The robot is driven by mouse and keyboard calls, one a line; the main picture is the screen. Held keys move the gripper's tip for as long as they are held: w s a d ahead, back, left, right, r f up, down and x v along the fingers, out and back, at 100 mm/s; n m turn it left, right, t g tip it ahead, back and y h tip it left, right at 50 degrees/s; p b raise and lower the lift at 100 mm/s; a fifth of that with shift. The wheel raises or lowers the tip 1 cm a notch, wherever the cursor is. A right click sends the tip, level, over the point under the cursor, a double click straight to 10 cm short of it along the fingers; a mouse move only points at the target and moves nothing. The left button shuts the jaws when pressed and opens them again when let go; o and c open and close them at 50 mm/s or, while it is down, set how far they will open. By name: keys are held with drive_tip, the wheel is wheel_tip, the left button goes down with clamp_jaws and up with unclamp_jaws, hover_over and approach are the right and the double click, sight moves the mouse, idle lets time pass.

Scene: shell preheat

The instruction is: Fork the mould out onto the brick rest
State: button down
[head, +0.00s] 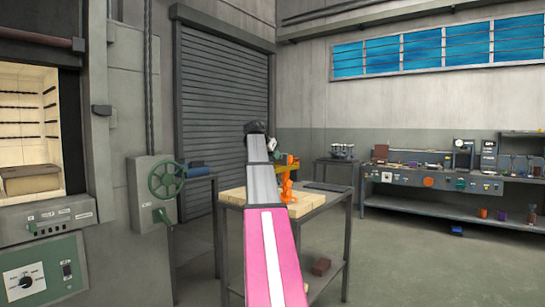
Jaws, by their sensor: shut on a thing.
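A brown block-like box, seemingly the mould (30,180), sits inside the lit chamber of the open furnace at the far left. The brick rest seems to be the layer of pale bricks (238,196) on top of a metal-framed table in the middle. My pink and grey arm reaches out over this table. I cannot make out a fork clearly.
A dark flat piece (326,187) lies at the table's right side. A green handwheel (168,181) on a grey box stands between furnace and table. A brick (321,266) lies on the table's lower shelf. A cluttered workbench (430,178) lines the back right. Floor at right is clear.

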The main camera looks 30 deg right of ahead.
drive_tip(key=shift+f, duration=0.85)
drive_tip(key=shift+s+a+f, duration=0.1)
drive_tip(key=shift+a+f, duration=0.1)
drive_tip(key=shift+f, duration=0.3)
drive_tip(key=shift+a, duration=0.15)
idle(0.4)
drive_tip(key=shift+s+a, duration=0.35)
drive_tip(key=shift+a, duration=0.4)
drive_tip(key=shift+s+a, duration=0.3)
drive_tip(key=shift+a, duration=0.4)
drive_tip(key=shift+s+a, duration=0.35)
drive_tip(key=shift+a, duration=0.4)
drive_tip(key=shift+a, duration=0.1)
drive_tip(key=shift+s+a, duration=0.3)
drive_tip(key=shift+a, duration=0.4)
drive_tip(key=shift+s+a, duration=0.35)
drive_tip(key=shift+a, duration=0.4)
drive_tip(key=shift+s+a, duration=0.3)
drive_tip(key=shift+a, duration=0.4)
drive_tip(key=shift+s+a, duration=0.3)
drive_tip(key=shift+a, duration=0.5)
drive_tip(key=shift+s+a, duration=0.35)
drive_tip(key=shift+a, duration=0.4)
drive_tip(key=shift+s+a, duration=0.3)
drive_tip(key=shift+a, duration=0.5)
